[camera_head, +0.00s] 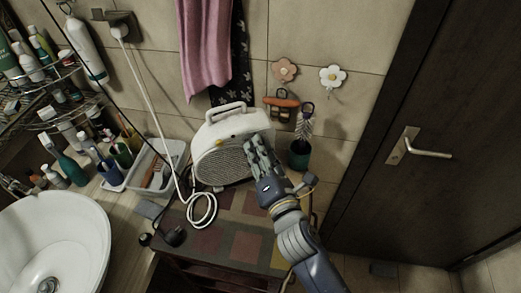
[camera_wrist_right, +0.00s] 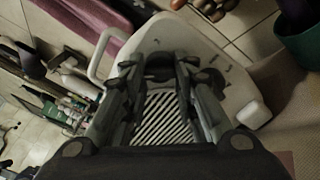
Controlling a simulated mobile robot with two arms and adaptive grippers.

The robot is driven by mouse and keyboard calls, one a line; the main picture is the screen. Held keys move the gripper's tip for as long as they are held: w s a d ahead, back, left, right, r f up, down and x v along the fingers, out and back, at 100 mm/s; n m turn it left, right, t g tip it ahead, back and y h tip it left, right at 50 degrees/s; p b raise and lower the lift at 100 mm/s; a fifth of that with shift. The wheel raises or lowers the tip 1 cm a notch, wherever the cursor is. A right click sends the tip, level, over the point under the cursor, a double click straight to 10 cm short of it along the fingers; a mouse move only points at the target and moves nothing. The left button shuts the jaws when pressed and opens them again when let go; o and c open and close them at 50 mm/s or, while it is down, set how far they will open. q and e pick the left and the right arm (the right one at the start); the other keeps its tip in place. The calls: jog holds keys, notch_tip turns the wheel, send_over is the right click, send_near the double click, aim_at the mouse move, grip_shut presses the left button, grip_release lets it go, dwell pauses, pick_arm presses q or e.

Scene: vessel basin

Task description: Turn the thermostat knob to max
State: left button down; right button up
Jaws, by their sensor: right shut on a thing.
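A white heater (camera_head: 217,130) with a carry handle and a front grille stands on the low cabinet. It also shows in the wrist view (camera_wrist_right: 205,48), with its striped grille below my fingers. A small yellow knob or lamp (camera_head: 219,142) sits on its upper front. My right gripper (camera_head: 253,146) reaches in from the lower right and is at the right part of the heater's upper front. In the wrist view my right gripper (camera_wrist_right: 159,72) is closed around a dark round part, which appears to be the thermostat knob (camera_wrist_right: 159,60). The fingers hide most of it, so its setting cannot be read.
The heater's white cord (camera_head: 203,211) lies coiled in front of it. A tray of brushes (camera_head: 153,172) stands to its left, and a dark green cup (camera_head: 298,155) to its right. A washbasin (camera_head: 55,240) is at lower left; a door (camera_head: 400,110) is at right.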

jog(key=n+p, duration=0.1)
jog(key=n, duration=1)
jog(key=n+p, duration=0.2)
jog(key=n, duration=0.9)
jog(key=n+p, duration=0.1)
jog(key=n, duration=1)
jog(key=shift+d+r+n+p, duration=0.15)
jog(key=shift+d+n+p, duration=0.15)
jog(key=shift+d, duration=0.05)
dwell(0.4)
jog(key=o, duration=1)
jog(key=shift+w, duration=0.1)
jog(key=shift+o, duration=0.2)
